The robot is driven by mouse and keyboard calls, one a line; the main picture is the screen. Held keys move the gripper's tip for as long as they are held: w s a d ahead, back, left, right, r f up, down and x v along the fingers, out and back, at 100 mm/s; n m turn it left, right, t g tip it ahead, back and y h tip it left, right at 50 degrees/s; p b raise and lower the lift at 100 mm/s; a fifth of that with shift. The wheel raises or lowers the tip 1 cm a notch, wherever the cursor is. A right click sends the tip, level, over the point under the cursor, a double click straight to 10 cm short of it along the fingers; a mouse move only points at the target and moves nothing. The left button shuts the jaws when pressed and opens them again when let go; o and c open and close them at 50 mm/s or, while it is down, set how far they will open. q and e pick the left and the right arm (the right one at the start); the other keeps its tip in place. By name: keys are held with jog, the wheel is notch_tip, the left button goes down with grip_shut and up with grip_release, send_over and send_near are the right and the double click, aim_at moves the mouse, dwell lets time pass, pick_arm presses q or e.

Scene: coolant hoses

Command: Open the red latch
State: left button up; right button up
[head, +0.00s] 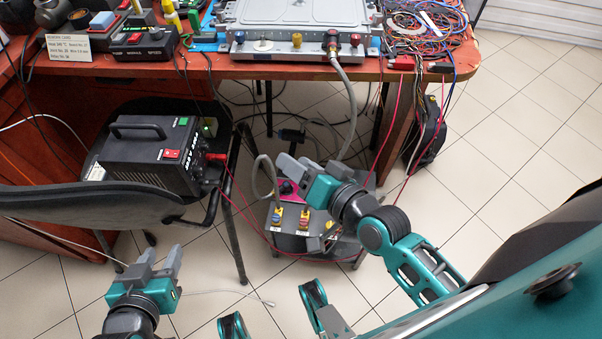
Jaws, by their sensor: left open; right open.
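A small dark cart (292,243) stands on the floor under the table's front edge. On it is a pink-red part with a black knob (288,188), partly behind my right gripper. I cannot tell which part is the red latch. My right gripper (286,172) is open, with its fingers over the cart's top near the pink-red part; contact is unclear. My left gripper (159,257) is open and empty, over the floor left of the cart.
A chair (100,204) with a black power unit (152,152) stands left of the cart. A grey hose (351,105) hangs from the silver unit (290,38) on the red table (240,70). Thin red cables cross near the cart. Tiled floor is free at right.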

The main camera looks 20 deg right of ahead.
jog(key=shift+s+f+n+g, duration=0.45)
jog(key=shift+f+n, duration=0.35)
jog(key=shift+n, duration=0.3)
pick_arm(q)
jog(key=s+a+r+y+p, duration=0.1)
jog(key=a+r+p, duration=0.2)
jog(key=r+p, duration=0.4)
jog(key=p, duration=0.4)
jog(key=shift+s+r+p, duration=0.15)
jog(key=shift+s+p, duration=0.1)
jog(key=shift+p, duration=0.1)
pick_arm(e)
jog(key=s+d+r+n+g+h, duration=0.2)
jog(key=s+d+n, duration=0.2)
jog(key=s+n, duration=0.1)
jog(key=shift+s+r+n+h, duration=0.15)
jog(key=shift+r+n+h, duration=0.15)
jog(key=shift+n, duration=0.1)
jog(key=shift+g, duration=0.25)
